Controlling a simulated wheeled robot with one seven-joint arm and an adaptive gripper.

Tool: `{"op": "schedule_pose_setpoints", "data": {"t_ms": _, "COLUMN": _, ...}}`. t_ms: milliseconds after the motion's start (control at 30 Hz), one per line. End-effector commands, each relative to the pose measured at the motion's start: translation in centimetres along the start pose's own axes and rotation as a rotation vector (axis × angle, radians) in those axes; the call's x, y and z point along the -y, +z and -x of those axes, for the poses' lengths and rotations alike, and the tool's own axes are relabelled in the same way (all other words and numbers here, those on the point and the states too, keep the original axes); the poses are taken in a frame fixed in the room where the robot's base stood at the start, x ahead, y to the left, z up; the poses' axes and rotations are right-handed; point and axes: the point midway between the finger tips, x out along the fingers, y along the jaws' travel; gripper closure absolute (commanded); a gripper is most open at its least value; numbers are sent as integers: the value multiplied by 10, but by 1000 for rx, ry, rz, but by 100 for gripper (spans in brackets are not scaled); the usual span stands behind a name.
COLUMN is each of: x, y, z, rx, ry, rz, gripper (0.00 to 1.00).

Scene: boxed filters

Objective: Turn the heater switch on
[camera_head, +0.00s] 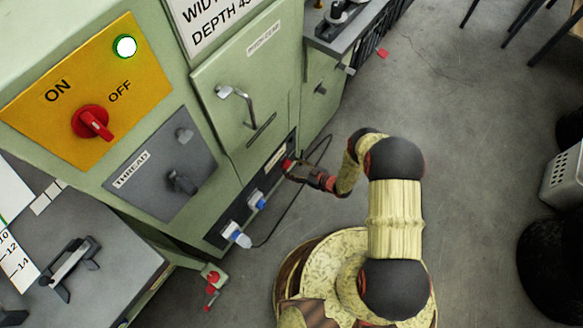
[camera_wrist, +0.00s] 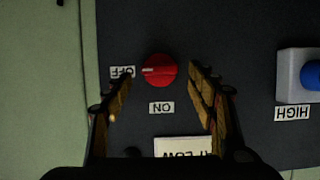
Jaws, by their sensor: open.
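A round red knob (camera_wrist: 160,71) sits on a dark panel (camera_wrist: 235,55) in the wrist view. Its white mark points left to the OFF label (camera_wrist: 122,72); the ON label (camera_wrist: 161,108) is below it, both upside down. My gripper (camera_wrist: 158,84) is open, one finger at each side of the knob; I cannot tell whether they touch it. In the head view my gripper (camera_head: 299,170) is at the low dark panel (camera_head: 277,176) of the green machine, near the red knob (camera_head: 287,164). No readable label names the heater.
A blue control (camera_wrist: 311,74) labelled HIGH is to the right. Blue-and-white plugs or knobs (camera_head: 256,199) line the low panel, with a black cable (camera_head: 270,235) hanging near. A yellow panel (camera_head: 65,126) has another red ON/OFF switch (camera_head: 92,122) and a lit lamp (camera_head: 125,47).

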Motion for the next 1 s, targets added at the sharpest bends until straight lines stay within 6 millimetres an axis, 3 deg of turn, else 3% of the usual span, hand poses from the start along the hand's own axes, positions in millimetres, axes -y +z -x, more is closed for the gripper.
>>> {"op": "schedule_pose_setpoints", "data": {"t_ms": 133, "x": 0, "y": 1, "z": -12, "rx": 1, "ry": 0, "rz": 0, "gripper": 42}}
{"op": "schedule_pose_setpoints", "data": {"t_ms": 433, "x": 0, "y": 0, "z": -14, "rx": 1, "ry": 1, "rz": -1, "gripper": 42}}
{"op": "schedule_pose_setpoints", "data": {"t_ms": 1000, "x": 0, "y": 0, "z": -14, "rx": 1, "ry": 1, "rz": -1, "gripper": 74}}
